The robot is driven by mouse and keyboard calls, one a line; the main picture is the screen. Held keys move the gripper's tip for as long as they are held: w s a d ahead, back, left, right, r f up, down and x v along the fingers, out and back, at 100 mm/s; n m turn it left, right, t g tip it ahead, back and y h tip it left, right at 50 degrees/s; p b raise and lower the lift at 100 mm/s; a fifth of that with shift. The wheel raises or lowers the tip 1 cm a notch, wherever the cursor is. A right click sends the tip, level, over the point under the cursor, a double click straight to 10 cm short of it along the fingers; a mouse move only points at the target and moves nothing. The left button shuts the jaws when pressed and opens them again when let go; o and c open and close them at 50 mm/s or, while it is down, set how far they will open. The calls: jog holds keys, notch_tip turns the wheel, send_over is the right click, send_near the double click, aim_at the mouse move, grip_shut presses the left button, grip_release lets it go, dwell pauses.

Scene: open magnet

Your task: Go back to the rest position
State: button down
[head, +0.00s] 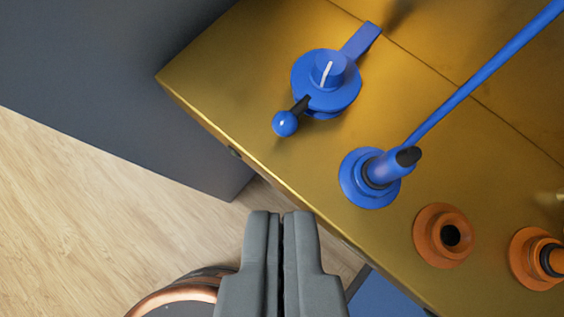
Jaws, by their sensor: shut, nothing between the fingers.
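My gripper (282,216) shows at the bottom middle of the head view. Its two grey fingers are together with only a thin dark line between them, and nothing is held. The fingertips are over the wooden floor near the front edge of a gold-coloured panel (232,75), apart from the fittings on it in this view. A blue round knob (328,72) with a white mark, a ball-ended lever (286,122) and a blue flat arm stands on the panel. A blue plug with a cable (385,168) sits in a blue round socket (354,187).
An orange socket (432,251) with an open dark hole lies right of my gripper. Another orange fitting (525,272) with a dark part is at the right edge. A dark grey block (120,80) stands at upper left. Wooden floor (80,220) shows clear at lower left.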

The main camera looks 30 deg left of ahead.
jog(key=s+d+f+m+t+h, duration=0.2)
jog(key=s+t, duration=0.3)
jog(key=s, duration=0.3)
jog(key=s+d+f+m+t+h, duration=0.2)
jog(key=s+f+m+t, duration=0.2)
jog(key=s, duration=0.4)
jog(key=shift+s+m+t+h, duration=0.3)
jog(key=shift+m+t+h, duration=0.1)
jog(key=shift+t, duration=0.2)
jog(key=shift+f, duration=0.1)
dwell(1.8)
